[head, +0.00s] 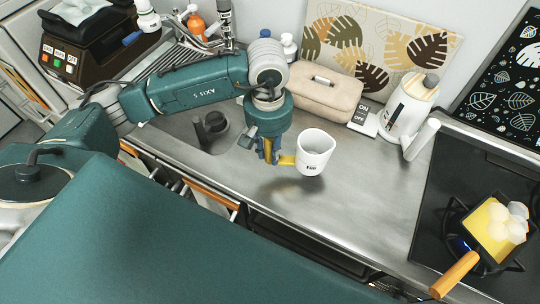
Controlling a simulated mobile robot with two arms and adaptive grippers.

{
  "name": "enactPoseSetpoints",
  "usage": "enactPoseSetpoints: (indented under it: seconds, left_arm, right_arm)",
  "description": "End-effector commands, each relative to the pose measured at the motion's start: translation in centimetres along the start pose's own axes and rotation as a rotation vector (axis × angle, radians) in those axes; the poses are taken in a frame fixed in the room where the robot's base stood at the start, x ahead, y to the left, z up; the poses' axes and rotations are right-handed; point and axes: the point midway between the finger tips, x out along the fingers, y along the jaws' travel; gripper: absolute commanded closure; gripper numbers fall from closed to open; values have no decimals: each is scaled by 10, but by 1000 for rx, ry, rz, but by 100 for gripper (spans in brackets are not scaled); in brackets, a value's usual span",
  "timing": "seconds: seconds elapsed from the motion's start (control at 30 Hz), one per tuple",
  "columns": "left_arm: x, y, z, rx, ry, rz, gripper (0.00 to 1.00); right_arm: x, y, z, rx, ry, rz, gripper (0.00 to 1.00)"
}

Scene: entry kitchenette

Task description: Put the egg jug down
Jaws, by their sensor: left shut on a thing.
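The egg jug (316,150) is a white cup with the dark word "EGG" on its side and a yellow handle. My left gripper (275,156) is shut on the jug's yellow handle, at the jug's left. The jug looks nearly upright and appears held above the metal counter (366,215), with a dark shadow on the counter below and to its left. My right gripper is not in view.
A pan (493,232) with yellow and white contents sits on the stove at right, its wooden handle (455,275) pointing front-left. The counter's middle is clear.

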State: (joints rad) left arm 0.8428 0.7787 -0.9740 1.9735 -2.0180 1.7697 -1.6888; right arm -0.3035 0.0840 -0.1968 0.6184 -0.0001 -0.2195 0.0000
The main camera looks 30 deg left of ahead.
Motion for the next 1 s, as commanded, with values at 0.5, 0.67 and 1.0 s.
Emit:
enactPoseSetpoints:
  seconds: [0.5, 0.67, 1.0]
  left_arm:
    - [38, -1, 1, 2, -1, 0, 100]
    - [42, -1, 0, 2, 0, 0, 100]
    - [41, -1, 1, 1, -2, -1, 58]
  right_arm:
    - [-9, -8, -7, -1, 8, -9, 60]
    - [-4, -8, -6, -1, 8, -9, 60]
    - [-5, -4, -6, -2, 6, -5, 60]
